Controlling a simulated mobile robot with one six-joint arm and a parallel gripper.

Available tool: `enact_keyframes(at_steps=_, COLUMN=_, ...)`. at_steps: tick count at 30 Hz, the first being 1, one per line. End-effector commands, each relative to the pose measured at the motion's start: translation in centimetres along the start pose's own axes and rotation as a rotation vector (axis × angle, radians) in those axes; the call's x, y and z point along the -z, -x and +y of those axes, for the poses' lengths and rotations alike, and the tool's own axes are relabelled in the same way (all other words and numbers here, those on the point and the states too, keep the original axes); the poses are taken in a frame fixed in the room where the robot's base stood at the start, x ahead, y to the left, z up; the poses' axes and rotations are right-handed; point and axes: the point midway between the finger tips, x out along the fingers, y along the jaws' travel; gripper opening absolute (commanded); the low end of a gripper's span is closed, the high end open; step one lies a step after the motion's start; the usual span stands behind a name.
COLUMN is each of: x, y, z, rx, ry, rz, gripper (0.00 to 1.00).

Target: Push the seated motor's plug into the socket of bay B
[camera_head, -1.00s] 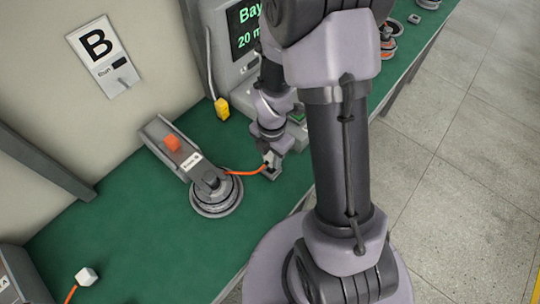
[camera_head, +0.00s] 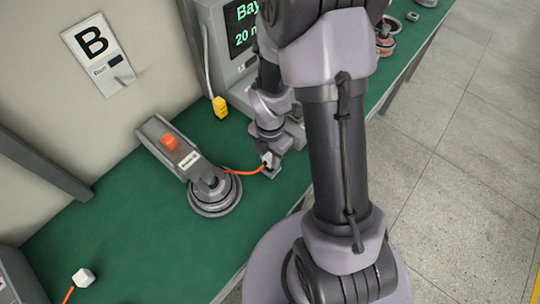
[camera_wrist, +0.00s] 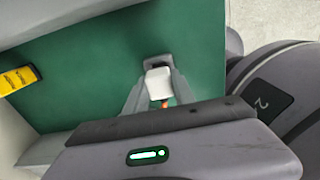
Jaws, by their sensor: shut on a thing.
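The seated motor (camera_head: 215,197) is a round grey disc at the end of a grey holder arm with an orange block on it, in the head view. Its orange cable (camera_head: 247,172) runs right to my gripper (camera_head: 270,160). In the wrist view my gripper (camera_wrist: 154,92) is shut on the white plug (camera_wrist: 158,83), with the cable behind it. A small dark-topped block (camera_wrist: 157,61), seemingly the socket, lies right at the plug's front end. I cannot tell whether the plug touches or enters it. The bay B sign (camera_head: 96,48) is on the wall.
A yellow connector (camera_head: 220,107) hangs on a grey cable beside the test station (camera_head: 238,50); it also shows in the wrist view (camera_wrist: 18,79). Another white plug (camera_head: 84,277) lies at lower left. The green bench (camera_head: 130,235) is clear in front of the motor.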

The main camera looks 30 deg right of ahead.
Motion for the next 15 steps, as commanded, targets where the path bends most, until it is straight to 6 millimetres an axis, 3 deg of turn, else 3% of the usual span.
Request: enact_keyframes(at_steps=15, x=0.0, y=-1.2, z=0.0, rx=0.001, ry=0.000, rz=0.001, gripper=0.00)
